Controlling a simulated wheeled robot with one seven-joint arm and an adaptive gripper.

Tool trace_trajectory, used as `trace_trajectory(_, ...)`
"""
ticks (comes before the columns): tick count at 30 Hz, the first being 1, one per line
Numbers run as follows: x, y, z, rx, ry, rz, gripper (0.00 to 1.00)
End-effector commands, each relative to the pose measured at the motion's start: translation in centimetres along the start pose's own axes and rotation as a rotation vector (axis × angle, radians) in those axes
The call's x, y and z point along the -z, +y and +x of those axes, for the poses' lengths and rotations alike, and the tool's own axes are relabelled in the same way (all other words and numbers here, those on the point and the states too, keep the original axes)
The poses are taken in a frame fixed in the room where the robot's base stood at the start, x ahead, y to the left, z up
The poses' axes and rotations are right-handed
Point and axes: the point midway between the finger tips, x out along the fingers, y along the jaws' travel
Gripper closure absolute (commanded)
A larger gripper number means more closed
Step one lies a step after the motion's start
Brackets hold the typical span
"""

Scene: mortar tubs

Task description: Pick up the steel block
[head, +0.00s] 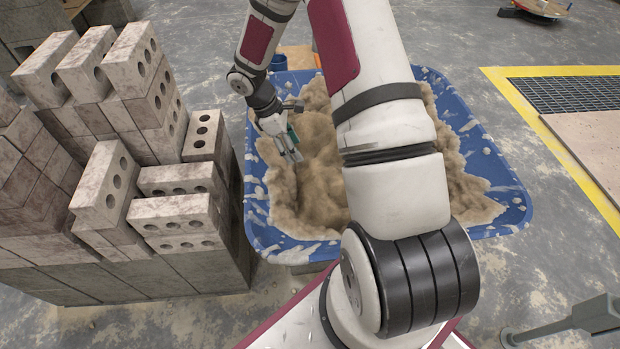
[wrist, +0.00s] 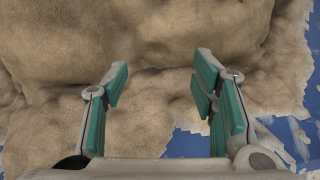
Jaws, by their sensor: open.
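I cannot make out the steel block in either view. A blue tub (head: 503,172) holds a heap of tan, sand-like mortar (head: 313,185). My gripper (head: 294,157) is over the left part of the heap, pointing down. The gripper is open and empty. My arm hides the middle of the tub in the head view.
Stacked perforated bricks (head: 180,210) stand close along the tub's left side. A floor grate (head: 570,93) with a yellow border (head: 540,133) lies to the right. A grey tool-like object (head: 595,315) is at the lower right. Dusty concrete floor is open between tub and grate.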

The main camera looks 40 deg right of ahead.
Motion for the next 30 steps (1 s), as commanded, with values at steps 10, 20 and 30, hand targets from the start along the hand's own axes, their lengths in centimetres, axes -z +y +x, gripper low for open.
trace_trajectory(10, 0.0, -0.1, 6.4, 0.003, -0.001, 0.002, 0.47)
trace_trajectory(20, -0.1, 0.0, 9.0, 0.003, 0.0, 0.002, 0.47)
trace_trajectory(30, -0.1, 0.1, 12.8, 0.002, 0.0, 0.003, 0.47)
